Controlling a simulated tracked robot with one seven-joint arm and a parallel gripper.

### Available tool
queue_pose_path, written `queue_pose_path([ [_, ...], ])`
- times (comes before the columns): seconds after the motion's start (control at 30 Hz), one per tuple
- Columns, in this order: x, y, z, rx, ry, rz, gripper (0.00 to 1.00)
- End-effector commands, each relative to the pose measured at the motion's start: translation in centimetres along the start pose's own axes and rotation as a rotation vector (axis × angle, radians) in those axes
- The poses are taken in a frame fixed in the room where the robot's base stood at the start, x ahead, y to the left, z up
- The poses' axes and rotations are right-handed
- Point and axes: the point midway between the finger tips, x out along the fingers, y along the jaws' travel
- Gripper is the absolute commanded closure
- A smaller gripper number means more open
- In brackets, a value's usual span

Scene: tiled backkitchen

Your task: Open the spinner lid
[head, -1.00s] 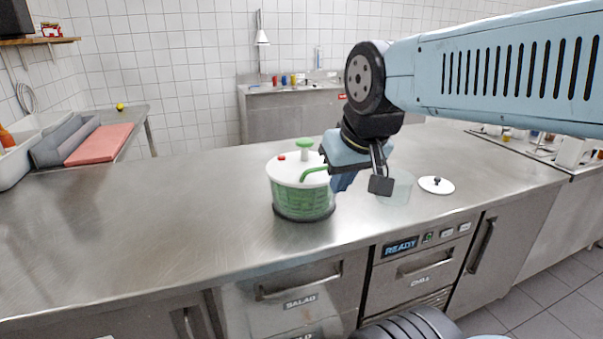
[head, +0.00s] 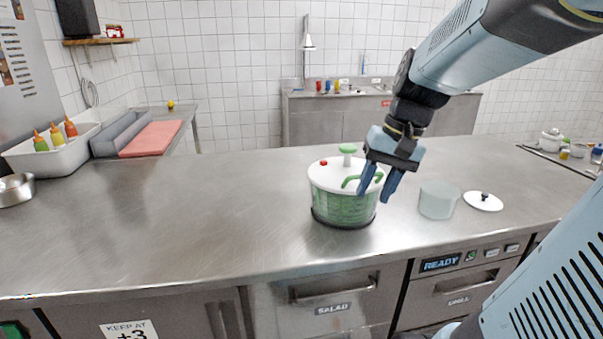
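The salad spinner (head: 343,205) stands upright on the steel counter, with a clear bowl, a green basket inside and a dark base. Its white lid (head: 335,175) sits on the bowl and carries a green knob (head: 348,150), a red button (head: 323,162) and a curved green handle (head: 351,180). My gripper (head: 375,194) is at the right side of the lid, fingers pointing down and apart. The left finger overlaps the right end of the handle in the picture. I cannot tell whether it touches. I see nothing held between the fingers.
A clear container (head: 438,200) and a small white lid with a dark knob (head: 483,201) stand to the right. The counter (head: 200,210) left of the spinner is bare. A red board (head: 151,139) and a white bin with sauce bottles (head: 50,150) are at the far left.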

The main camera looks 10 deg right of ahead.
Motion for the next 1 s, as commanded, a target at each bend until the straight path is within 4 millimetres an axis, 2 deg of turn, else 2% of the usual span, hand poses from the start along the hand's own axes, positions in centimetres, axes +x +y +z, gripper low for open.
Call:
queue_pose_path([
  [0.47,1.2,3.5,-7.7,0.277,-0.275,-0.381,0.61],
  [0.67,1.1,6.4,-11.3,0.372,-0.335,-0.589,0.61],
  [0.9,0.7,11.3,-15.2,0.462,-0.356,-0.858,0.61],
  [1.0,0.5,13.1,-16.2,0.485,-0.352,-0.947,0.61],
])
